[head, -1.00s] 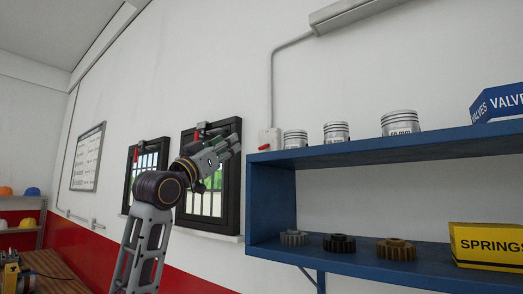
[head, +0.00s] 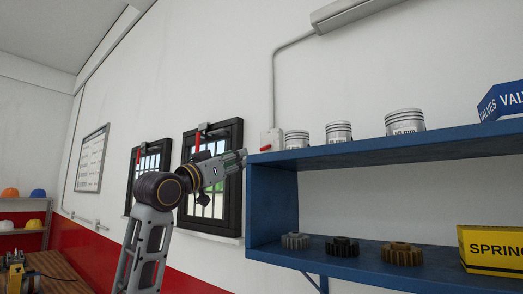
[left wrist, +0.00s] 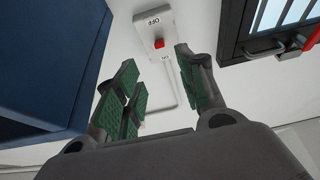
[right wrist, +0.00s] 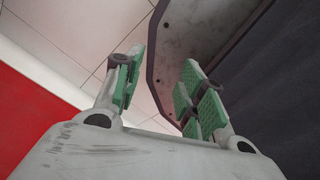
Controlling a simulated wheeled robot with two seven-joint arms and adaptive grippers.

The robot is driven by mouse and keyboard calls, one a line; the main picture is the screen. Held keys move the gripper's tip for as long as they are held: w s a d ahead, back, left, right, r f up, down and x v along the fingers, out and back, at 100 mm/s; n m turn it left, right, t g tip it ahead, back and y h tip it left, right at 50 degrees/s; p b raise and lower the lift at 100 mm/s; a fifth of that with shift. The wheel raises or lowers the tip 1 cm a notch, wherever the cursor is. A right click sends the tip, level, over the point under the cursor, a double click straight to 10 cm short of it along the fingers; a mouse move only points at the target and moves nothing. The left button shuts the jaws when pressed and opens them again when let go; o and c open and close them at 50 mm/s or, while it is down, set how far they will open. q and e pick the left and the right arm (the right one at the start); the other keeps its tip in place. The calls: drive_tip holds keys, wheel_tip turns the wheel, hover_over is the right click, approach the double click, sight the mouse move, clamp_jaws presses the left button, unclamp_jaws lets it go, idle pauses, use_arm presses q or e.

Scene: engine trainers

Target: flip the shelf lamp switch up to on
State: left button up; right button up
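The lamp switch (head: 270,139) is a pale box on the white wall, just left of the blue shelf's upper board. Its red lever sits low on the box in the head view. In the left wrist view the switch (left wrist: 155,24) has its red lever (left wrist: 159,44) between an OFF label and a partly hidden ON label. My left gripper (head: 243,156) is open and empty, at the shelf's left end, a little left of and below the switch. In the left wrist view its fingers (left wrist: 156,57) are spread around the lever's line, apparently short of it. My right gripper (right wrist: 164,62) is open and empty.
The blue shelf (head: 380,150) stands close right of the left gripper, with several pistons (head: 338,133) on top and gears (head: 342,246) below. A barred window (head: 210,212) is behind the left arm. A conduit (head: 276,85) rises from the switch to the lamp (head: 355,10).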

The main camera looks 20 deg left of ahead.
sight(261, 149)
use_arm(q)
drive_tip(key=p+x, duration=0.5)
drive_tip(key=x, duration=0.7)
drive_tip(key=shift+s+r, duration=0.1)
drive_tip(key=shift+r, duration=0.1)
drive_tip(key=shift+x, duration=0.85)
drive_tip(key=shift+f, duration=0.1)
drive_tip(key=shift+c, duration=0.3)
clamp_jaws()
